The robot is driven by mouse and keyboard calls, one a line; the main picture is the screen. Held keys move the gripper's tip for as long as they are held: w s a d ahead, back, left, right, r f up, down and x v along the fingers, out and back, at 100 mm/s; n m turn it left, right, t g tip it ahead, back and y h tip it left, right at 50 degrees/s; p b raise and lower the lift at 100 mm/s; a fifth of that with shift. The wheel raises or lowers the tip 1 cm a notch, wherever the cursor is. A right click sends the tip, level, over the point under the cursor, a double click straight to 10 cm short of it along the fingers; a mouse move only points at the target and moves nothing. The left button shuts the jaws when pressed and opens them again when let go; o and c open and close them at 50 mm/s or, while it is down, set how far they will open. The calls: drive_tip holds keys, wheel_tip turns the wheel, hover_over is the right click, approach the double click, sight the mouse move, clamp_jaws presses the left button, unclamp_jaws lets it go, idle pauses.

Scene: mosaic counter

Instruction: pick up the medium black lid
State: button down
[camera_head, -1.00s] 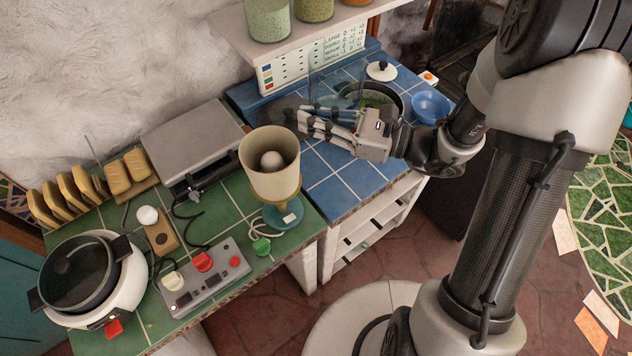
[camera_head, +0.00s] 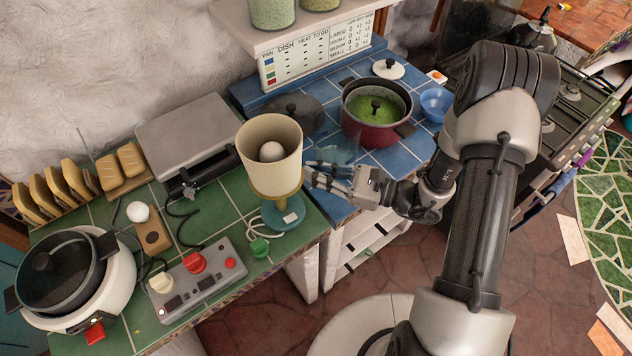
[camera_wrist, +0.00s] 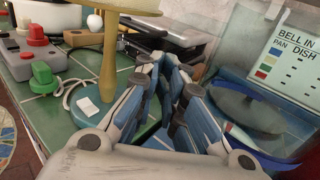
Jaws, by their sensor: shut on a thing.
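A dark lid (camera_head: 293,114) with a knob lies at the back of the blue tiled counter, left of the red pot. My gripper (camera_head: 312,173) is low over the front left of the blue tiles, apart from that lid. Its fingers are drawn together, also in the wrist view (camera_wrist: 168,72).
A red pot (camera_head: 368,134) with green content and a black knob stands behind my gripper. A white lid (camera_head: 389,69) and a blue bowl (camera_head: 436,105) are beyond it. A grill (camera_head: 190,135) stands farther left.

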drive_tip(key=shift+f+b, duration=0.4)
drive_tip(key=shift+f, duration=1.25)
drive_tip(key=shift+f, duration=0.2)
drive_tip(key=c, duration=1.7)
unclamp_jaws()
